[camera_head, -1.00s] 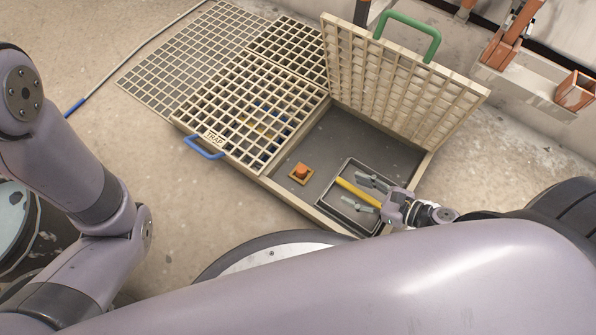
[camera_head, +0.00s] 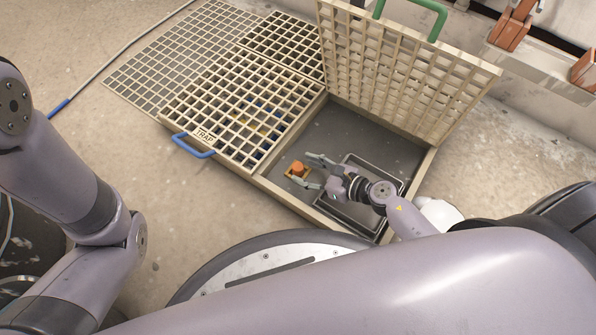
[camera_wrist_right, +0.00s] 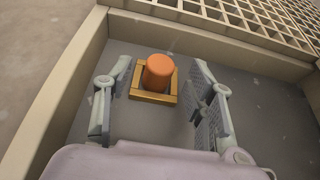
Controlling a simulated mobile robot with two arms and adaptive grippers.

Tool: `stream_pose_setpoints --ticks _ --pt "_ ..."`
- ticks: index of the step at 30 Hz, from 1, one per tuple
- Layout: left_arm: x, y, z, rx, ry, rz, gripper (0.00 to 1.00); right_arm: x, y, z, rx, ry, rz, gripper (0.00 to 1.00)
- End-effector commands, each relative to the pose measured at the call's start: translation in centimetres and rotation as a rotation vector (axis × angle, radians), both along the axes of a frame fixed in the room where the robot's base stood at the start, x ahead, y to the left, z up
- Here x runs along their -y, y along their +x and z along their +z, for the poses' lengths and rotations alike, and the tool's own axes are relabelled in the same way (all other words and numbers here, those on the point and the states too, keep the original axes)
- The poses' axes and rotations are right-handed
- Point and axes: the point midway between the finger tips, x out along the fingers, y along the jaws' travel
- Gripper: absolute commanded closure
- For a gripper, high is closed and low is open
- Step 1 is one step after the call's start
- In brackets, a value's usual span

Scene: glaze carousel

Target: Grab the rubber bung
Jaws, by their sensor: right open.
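The rubber bung is an orange cylinder (camera_head: 298,168) standing upright in a small square yellow-brown frame (camera_head: 290,175) on the grey floor of the open pit. It also shows in the right wrist view, the bung (camera_wrist_right: 158,72) in its frame (camera_wrist_right: 153,97). My right gripper (camera_head: 309,171) is open, its fingers pointing at the bung from the right. In the right wrist view the bung lies ahead, between the lines of the two spread fingers (camera_wrist_right: 160,90), with nothing held. My left arm shows at the left, but its gripper is out of view.
A raised grating lid with a green handle (camera_head: 428,12) stands behind. A closed grating with a blue handle (camera_head: 193,148) is at left. The pit's beige rim (camera_head: 285,200) runs close in front.

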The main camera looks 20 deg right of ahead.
Motion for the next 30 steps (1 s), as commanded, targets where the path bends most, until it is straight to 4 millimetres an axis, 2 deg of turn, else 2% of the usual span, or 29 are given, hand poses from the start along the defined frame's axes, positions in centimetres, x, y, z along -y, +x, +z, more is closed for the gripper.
stream_pose_setpoints --ticks 4,11,30 --pt "0.01 0.02 -0.6 -0.001 0.0 0.0 0.6 -0.71 0.95 -0.51 0.001 -0.001 0.001 0.5" --pt "0.0 0.05 -0.5 -0.001 0.0 0.0 0.6 -0.74 0.96 -0.45 0.0 -0.001 0.0 0.5" --pt "0.0 0.1 -0.5 -0.003 0.0 0.001 0.6 -0.71 0.93 -0.46 0.0 -0.001 0.0 0.93"
